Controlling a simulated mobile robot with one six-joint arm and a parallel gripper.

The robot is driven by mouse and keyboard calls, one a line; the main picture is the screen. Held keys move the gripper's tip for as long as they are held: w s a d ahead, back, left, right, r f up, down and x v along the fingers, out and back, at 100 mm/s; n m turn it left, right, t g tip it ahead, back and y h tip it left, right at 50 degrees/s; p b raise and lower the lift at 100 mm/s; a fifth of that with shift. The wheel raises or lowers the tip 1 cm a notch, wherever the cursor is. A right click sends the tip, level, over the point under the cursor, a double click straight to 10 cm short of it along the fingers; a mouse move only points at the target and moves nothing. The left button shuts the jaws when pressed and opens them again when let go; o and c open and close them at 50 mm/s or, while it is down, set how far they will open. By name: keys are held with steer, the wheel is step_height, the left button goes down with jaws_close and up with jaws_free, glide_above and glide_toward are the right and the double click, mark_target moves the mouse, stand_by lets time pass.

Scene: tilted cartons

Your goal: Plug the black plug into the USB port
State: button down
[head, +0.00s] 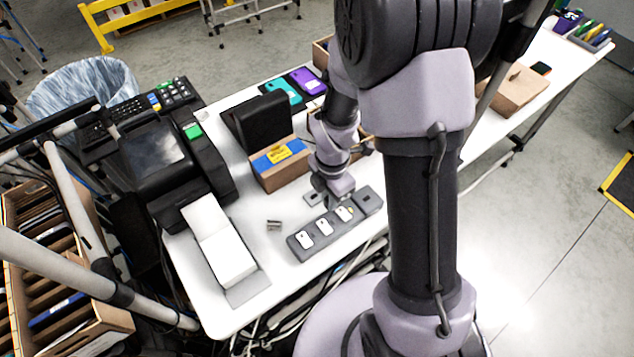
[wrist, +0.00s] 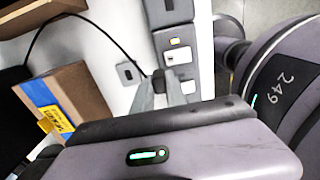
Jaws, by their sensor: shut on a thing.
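My gripper (wrist: 170,80) is shut on the black plug (wrist: 171,74), which is mostly hidden between the fingertips. The plug's thin black cable curves in from the upper left of the wrist view. The fingertips are over or beside the grey strip (wrist: 193,30) with white port faces; the exact gap cannot be told. One white port face (wrist: 180,57) shows just beyond the fingers. In the head view, my gripper (head: 334,196) is at the strip's (head: 297,251) far side, and the plug cannot be made out. Which port is the USB port is unclear.
A small grey plate (head: 312,199) lies beside the strip on the white table (head: 200,300). A cardboard box (head: 275,176) with a blue and yellow label stands behind. A small metal piece (head: 273,225) lies left of the strip.

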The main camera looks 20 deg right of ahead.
steer(key=s+d, duration=0.3)
steer(key=s, duration=0.6)
steer(key=shift+r+p, duration=0.4)
